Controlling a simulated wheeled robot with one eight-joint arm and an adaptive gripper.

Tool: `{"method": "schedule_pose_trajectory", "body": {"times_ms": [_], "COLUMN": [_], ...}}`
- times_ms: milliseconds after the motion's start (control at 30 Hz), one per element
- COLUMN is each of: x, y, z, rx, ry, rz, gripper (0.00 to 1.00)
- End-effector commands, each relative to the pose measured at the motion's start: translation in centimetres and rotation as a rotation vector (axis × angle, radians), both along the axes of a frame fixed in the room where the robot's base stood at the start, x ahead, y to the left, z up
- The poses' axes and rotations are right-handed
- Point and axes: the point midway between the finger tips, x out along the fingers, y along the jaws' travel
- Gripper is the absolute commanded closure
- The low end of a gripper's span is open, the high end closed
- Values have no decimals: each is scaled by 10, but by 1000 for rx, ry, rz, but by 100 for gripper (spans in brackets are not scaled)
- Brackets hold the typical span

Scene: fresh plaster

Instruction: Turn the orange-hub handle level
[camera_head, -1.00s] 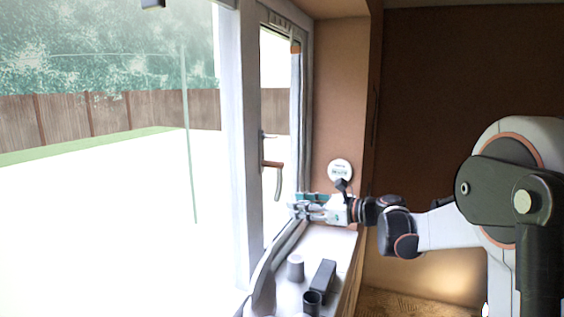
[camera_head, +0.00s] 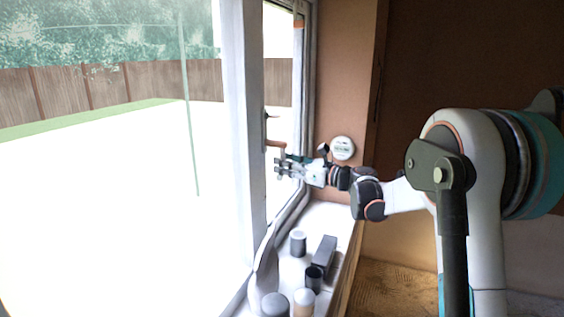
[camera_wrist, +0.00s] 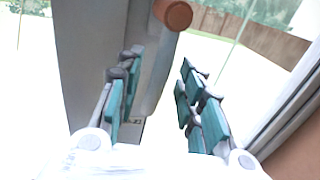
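The orange-hub handle shows its orange-brown hub (camera_head: 274,143) on the window frame in the head view, just above my gripper's fingertips. Its lever is mostly hidden there by my gripper (camera_head: 280,167). In the wrist view the round hub (camera_wrist: 173,13) is at the top, and the grey lever (camera_wrist: 154,75) hangs down from it, slightly tilted. My gripper (camera_wrist: 158,92) is open, its teal-padded fingers apart. The lever lies between the fingers in the picture, nearer the left one. I cannot tell whether it is touched.
A second, dark handle (camera_head: 268,116) sits above the hub. A round white disc (camera_head: 342,148) is on the side wall. The sill (camera_head: 329,218) below holds a grey cup (camera_head: 298,243), a dark box (camera_head: 324,256), a black cup (camera_head: 314,279) and other cylinders.

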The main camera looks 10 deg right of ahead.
Motion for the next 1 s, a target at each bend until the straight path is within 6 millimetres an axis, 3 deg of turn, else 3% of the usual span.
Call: {"method": "schedule_pose_trajectory", "body": {"times_ms": [200, 500, 667, 1000], "x": [12, 13, 13, 14], "y": [11, 12, 12, 12], "z": [0, 0, 0, -1], "rx": [0, 0, 0, -9], "ry": [0, 0, 0, -12], "rz": [0, 0, 0, 0], "gripper": [65, 65, 100, 100]}}
